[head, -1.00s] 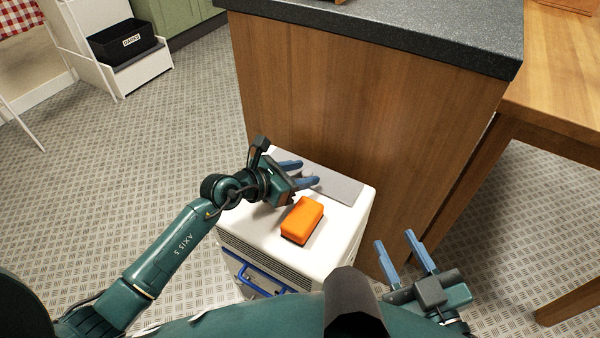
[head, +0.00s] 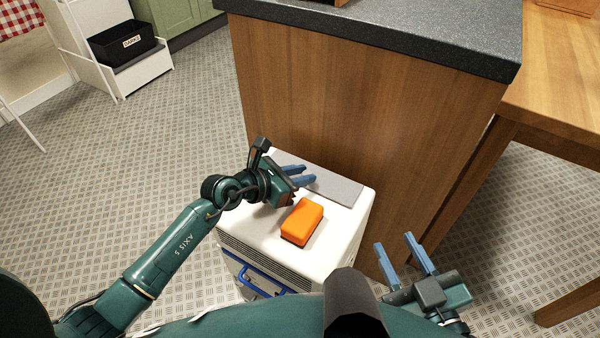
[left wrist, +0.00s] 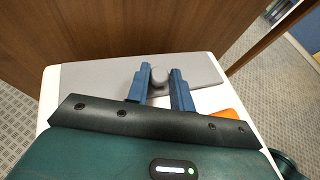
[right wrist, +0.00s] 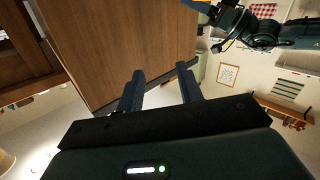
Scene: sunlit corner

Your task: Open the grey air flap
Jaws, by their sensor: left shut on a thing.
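The grey air flap (head: 340,188) lies flat along the back of the top of a white appliance (head: 262,232). In the left wrist view the flap (left wrist: 205,68) carries a rounded grey knob (left wrist: 159,77). My left gripper (head: 309,174) reaches over the appliance from the left and is shut on this knob. Its fingers (left wrist: 161,68) stand on either side of the knob, and part of the flap is hidden behind them.
An orange sponge-like block (head: 302,221) lies on the appliance top in front of the flap. A wooden counter side (head: 370,120) rises right behind the appliance. A wooden table (head: 560,95) stands at the right.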

